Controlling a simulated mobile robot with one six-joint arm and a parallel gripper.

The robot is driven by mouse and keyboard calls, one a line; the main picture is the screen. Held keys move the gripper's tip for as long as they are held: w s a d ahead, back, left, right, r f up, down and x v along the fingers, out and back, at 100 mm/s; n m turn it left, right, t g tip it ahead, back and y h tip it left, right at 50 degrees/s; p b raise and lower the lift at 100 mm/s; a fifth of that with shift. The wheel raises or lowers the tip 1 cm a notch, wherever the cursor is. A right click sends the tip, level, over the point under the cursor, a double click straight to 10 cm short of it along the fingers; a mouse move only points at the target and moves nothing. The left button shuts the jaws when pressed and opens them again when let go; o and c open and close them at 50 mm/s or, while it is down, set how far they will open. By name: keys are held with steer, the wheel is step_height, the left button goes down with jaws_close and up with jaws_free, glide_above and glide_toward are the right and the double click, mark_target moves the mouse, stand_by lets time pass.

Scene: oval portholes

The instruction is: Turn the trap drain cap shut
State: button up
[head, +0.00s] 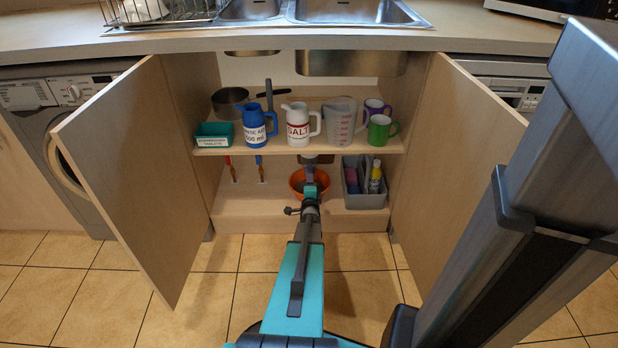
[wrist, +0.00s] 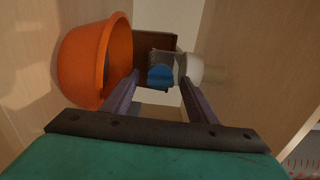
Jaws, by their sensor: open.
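In the wrist view a blue piece (wrist: 160,77), which looks like the trap drain cap, sits against a pale grey-white pipe fitting (wrist: 192,68). My gripper (wrist: 159,79) is open, with one finger on each side of the blue piece in the picture. I cannot tell how far the fingertips are from it or whether they touch it. In the head view my gripper (head: 310,172) reaches into the cupboard below the shelf, and the arm and gripper hide the cap there.
An orange bowl (wrist: 83,65) is close beside the left finger; it also shows in the head view (head: 298,181). A grey caddy (head: 364,201) with bottles stands to the right. The shelf (head: 290,149) above holds jugs and mugs. Open doors (head: 140,170) flank the cupboard.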

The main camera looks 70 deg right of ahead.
steer(key=p+v, duration=0.2)
steer(key=v, duration=1.1)
steer(key=shift+a+p, duration=0.3)
steer(key=shift+s, duration=0.1)
steer(key=w+a+f+n+y+p, duration=0.4)
steer(key=w+a+n+y+p, duration=0.3)
steer(key=w+a, duration=0.7)
steer(key=w+a+f+n+g+y+p, duration=0.1)
steer(key=w+a+n+y+p, duration=0.25)
steer(key=a, duration=0.65)
steer(key=w+a+n+g+y+p, duration=0.15)
steer(key=w+a+n+p, duration=0.3)
steer(key=a, duration=0.55)
steer(key=s+a+r+n+g+y+p, duration=0.1)
steer(key=s+a+n+g+y+p, duration=0.2)
steer(key=a, duration=0.6)
steer(key=s+a+r+n+y+p, duration=0.1)
steer(key=s+a+r+n+p, duration=0.15)
steer(key=a+n, duration=0.4)
steer(key=s+a+r+n+g+p, duration=0.3)
steer(key=s+a, duration=0.3)
steer(key=a, duration=0.2)
steer(key=s+a+r+n+g+p, duration=0.3)
steer(key=s+a+r, duration=0.3)
steer(key=a, duration=0.2)
steer(key=shift+s+r+n+y+p, duration=0.2)
steer(key=shift+r+n+y+p, duration=0.15)
steer(key=shift+n, duration=0.3)
